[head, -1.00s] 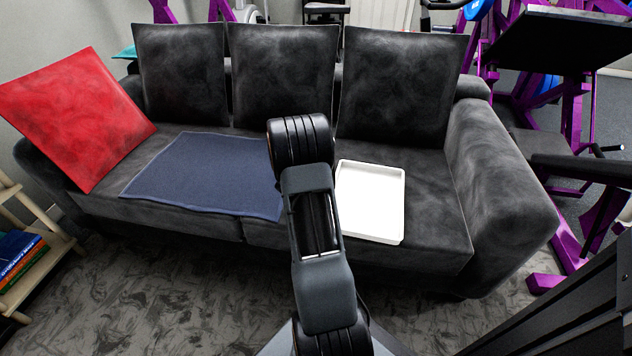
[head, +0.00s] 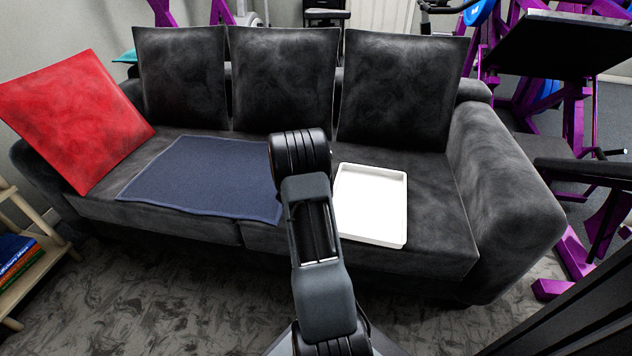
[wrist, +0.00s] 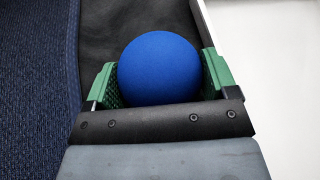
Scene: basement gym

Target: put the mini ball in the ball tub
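The mini ball (wrist: 159,68) is a smooth blue ball, seen in the wrist view between the two green fingers of my gripper (wrist: 160,80). A finger touches it on each side, and my gripper looks shut on it. Dark sofa fabric shows behind the ball. In the head view my own arm hides the gripper and the ball. A shallow white tray (head: 371,237) lies on the sofa just right of my arm and looks empty. Its pale surface also fills the right of the wrist view (wrist: 285,80). I see no other tub.
A dark blue cloth (head: 200,178) lies on the sofa seat left of my arm. A red cushion (head: 75,120) leans at the left end. The black sofa (head: 430,215) has free seat right of the tray. Purple gym machines (head: 575,130) stand at the right.

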